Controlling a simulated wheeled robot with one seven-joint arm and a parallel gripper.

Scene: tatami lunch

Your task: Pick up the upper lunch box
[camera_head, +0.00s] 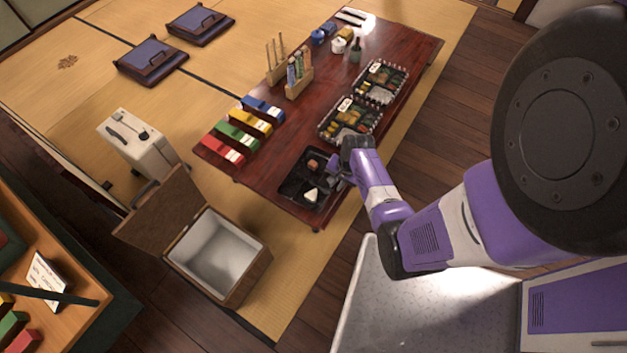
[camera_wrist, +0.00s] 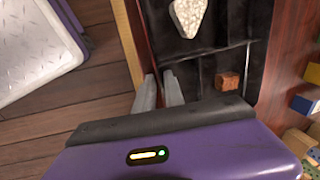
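A black, open lunch box (camera_head: 291,191) with compartments is at the near end of the red-brown table. It holds a white rice ball (camera_head: 311,195) and a brown cube (camera_head: 313,163). My gripper (camera_head: 336,172) is at its right edge. In the wrist view my gripper's fingers (camera_wrist: 159,73) stand close together on either side of the lunch box's wall (camera_wrist: 249,60), and look shut on it. Two filled lunch boxes stand farther up the table, a middle one (camera_head: 350,119) and a farthest one (camera_head: 381,82). I cannot tell whether any box is stacked on another.
Red, green, yellow and blue boxes (camera_head: 236,133) line the table's left side. A wooden holder (camera_head: 299,84), a dark bottle (camera_head: 356,50) and cups stand farther back. An open, empty cooler box (camera_head: 216,254) is on the floor. Wooden floor (camera_head: 435,130) lies right of the table.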

